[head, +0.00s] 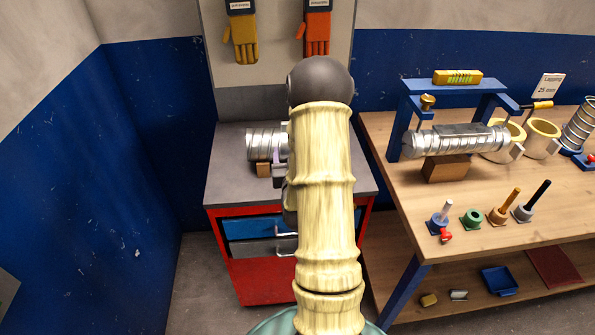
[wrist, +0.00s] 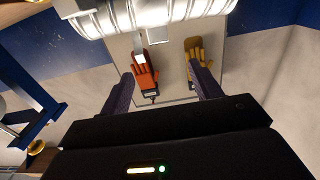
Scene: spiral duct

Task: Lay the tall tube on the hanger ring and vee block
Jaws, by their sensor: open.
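Another ribbed tube (head: 262,145) lies on the grey cabinet top, partly behind my arm. A ribbed tube (wrist: 150,18) also crosses the top of the wrist view, just beyond my fingertips. My gripper (wrist: 161,78) is open, with nothing between its fingers. In the head view it is mostly hidden behind my arm. A coiled tube (head: 580,125) stands tilted at the right edge.
Several small pegs and bushings, including a green one (head: 473,217), stand at the bench front. Gloves (head: 243,40) hang on the wall board. The red cabinet (head: 262,275) and bench are separated by a gap.

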